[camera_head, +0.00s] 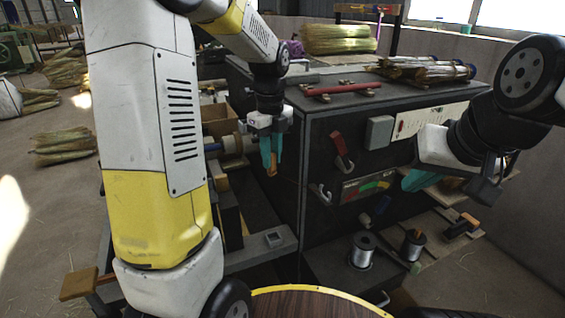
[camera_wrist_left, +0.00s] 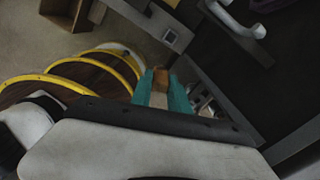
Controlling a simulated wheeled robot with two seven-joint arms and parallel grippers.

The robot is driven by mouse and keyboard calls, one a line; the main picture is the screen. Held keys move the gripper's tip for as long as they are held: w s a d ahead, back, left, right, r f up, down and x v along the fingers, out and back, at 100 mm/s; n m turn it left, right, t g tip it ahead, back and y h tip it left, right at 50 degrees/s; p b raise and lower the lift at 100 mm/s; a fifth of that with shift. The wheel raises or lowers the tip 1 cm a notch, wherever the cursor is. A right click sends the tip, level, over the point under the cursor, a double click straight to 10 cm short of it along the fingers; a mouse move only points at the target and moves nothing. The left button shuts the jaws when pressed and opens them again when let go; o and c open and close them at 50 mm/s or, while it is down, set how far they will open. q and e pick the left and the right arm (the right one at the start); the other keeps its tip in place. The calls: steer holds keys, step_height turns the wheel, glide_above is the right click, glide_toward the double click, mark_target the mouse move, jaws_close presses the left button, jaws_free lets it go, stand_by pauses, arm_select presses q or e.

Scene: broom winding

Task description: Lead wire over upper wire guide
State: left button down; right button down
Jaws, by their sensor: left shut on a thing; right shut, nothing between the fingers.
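My left gripper (camera_head: 271,162) hangs beside the left edge of the black machine (camera_head: 325,130), with its teal fingers pointing down. It is shut on a small orange-brown piece (camera_wrist_left: 161,77), seen between the fingertips in the left wrist view. A white hook-shaped guide (camera_head: 321,194) sticks out of the machine front, below and right of this gripper and apart from it. A second pale hook (camera_head: 383,298) is lower down. A spool of silvery wire (camera_head: 362,250) stands on the lower shelf. I cannot make out a wire strand. My right gripper (camera_head: 412,181) is shut and empty before the machine's right side.
A second spool (camera_head: 412,245) is on the wooden shelf. Straw bundles (camera_head: 425,69) lie on the machine top. A round yellow-rimmed brown top (camera_head: 315,303) is at the bottom.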

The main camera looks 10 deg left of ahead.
arm_select(q)
step_height(320, 180, up, 16)
steer(key=w+a, duration=0.1)
steer(key=a, duration=0.1)
steer(key=w+a, duration=0.9)
steer(key=w, duration=0.1)
step_height(320, 180, down, 7)
steer(key=shift+d+r, duration=0.15)
steer(key=shift+r, duration=0.05)
stand_by(0.6)
